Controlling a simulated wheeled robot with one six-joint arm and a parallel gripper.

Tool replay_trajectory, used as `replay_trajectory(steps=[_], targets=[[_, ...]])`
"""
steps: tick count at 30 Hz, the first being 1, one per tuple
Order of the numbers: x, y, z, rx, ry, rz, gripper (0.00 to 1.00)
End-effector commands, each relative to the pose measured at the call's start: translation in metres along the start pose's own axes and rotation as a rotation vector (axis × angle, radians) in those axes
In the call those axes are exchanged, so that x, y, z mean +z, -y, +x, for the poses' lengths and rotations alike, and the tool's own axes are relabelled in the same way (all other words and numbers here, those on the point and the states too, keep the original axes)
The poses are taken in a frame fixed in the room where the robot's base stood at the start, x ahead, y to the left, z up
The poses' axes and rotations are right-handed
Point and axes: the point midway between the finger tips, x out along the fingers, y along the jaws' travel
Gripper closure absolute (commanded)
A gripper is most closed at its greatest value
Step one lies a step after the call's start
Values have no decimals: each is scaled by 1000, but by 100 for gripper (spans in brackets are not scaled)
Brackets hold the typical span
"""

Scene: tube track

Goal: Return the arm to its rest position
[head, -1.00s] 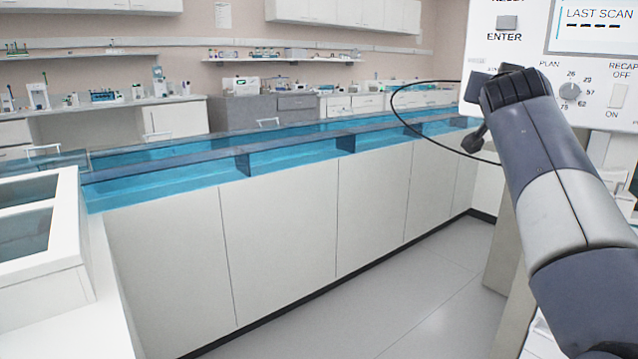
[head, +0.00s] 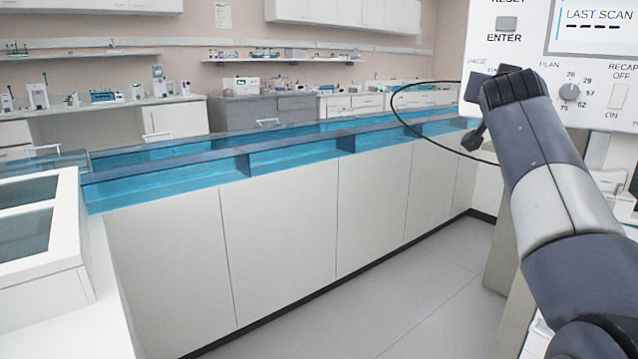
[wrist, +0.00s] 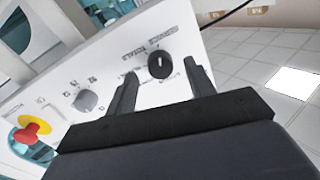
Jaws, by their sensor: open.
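My arm (head: 560,195) reaches up from the lower right of the head view, bent, with its end in front of a white control panel. Part of my gripper (head: 475,137) shows as a dark piece left of the wrist; the rest is hidden behind the wrist. In the wrist view my gripper (wrist: 163,70) has its two dark fingers apart with nothing held. A black dial (wrist: 160,65) on the panel shows in the gap between them. I cannot tell how far the fingertips are from the panel.
The white panel (head: 548,75) carries dials, switches and a screen. A red knob (wrist: 34,129) is on it in the wrist view. A black cable loop (head: 395,110) hangs left of it. A long counter (head: 280,240) with blue channels runs across; floor (head: 420,300) before it is clear.

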Motion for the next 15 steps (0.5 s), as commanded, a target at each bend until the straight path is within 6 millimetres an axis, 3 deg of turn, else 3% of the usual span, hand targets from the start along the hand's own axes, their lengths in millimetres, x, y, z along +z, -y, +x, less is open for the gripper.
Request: replay_trajectory(steps=[4, 15], targets=[[-1, -1, 22, 1, 1, -6, 49], [-5, 0, 19, -3, 22, -356, 49]])
